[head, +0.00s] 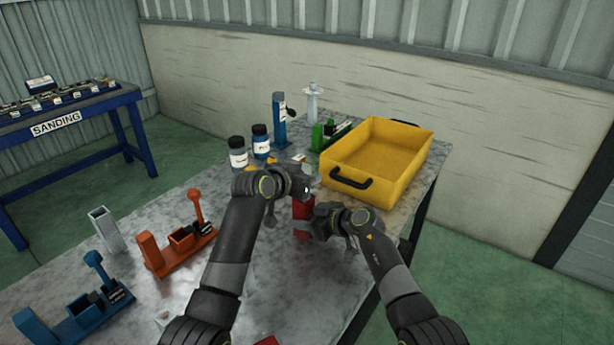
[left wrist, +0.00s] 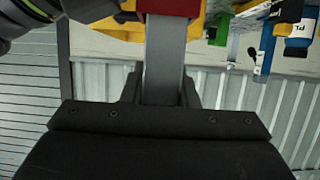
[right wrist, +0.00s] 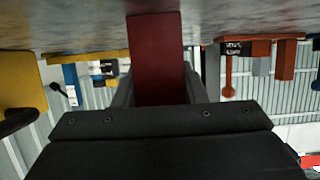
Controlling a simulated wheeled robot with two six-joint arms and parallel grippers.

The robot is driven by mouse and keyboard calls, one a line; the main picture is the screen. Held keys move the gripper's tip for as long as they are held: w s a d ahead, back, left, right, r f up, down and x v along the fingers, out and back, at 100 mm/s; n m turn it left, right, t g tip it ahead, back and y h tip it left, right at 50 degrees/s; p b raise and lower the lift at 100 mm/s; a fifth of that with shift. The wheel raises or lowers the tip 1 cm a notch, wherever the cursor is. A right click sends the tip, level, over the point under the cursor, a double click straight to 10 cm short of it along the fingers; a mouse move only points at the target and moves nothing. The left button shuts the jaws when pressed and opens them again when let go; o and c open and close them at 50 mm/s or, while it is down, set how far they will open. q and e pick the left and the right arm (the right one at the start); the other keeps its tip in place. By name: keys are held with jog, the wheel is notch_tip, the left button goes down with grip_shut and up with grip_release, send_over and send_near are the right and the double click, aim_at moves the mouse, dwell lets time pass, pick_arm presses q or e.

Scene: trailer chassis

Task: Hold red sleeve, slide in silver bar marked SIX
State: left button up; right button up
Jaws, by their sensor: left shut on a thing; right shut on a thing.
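The red sleeve (head: 302,209) stands upright above the tabletop in the head view, and it fills the upper middle of the right wrist view (right wrist: 156,55). My right gripper (head: 318,218) is shut on it from the right. My left gripper (head: 306,182) is just above the sleeve, shut on the silver bar (left wrist: 165,60). In the left wrist view the bar runs straight to the red sleeve's edge (left wrist: 170,7), in line with it. I cannot tell how far it is inside. The SIX mark is not readable, and my gripper mostly hides the bar in the head view.
A yellow bin (head: 425,150) stands right behind my grippers. Two dark-capped bottles (head: 238,153), a blue post (head: 279,122) and a green holder (head: 322,135) stand at the back. An orange stand (head: 180,255), a blue stand (head: 85,318) and a grey tube (head: 105,230) stand left.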

pick_arm(q)
jog(key=shift+f, duration=0.25)
jog(key=shift+f, duration=0.25)
jog(key=o, duration=1.1)
jog(key=shift+c, duration=0.2)
jog(key=shift+r, duration=0.1)
jog(key=shift+s+a+r, duration=0.1)
jog(key=shift+s+r, duration=0.05)
jog(key=shift+r, duration=0.4)
jog(key=v, duration=0.7)
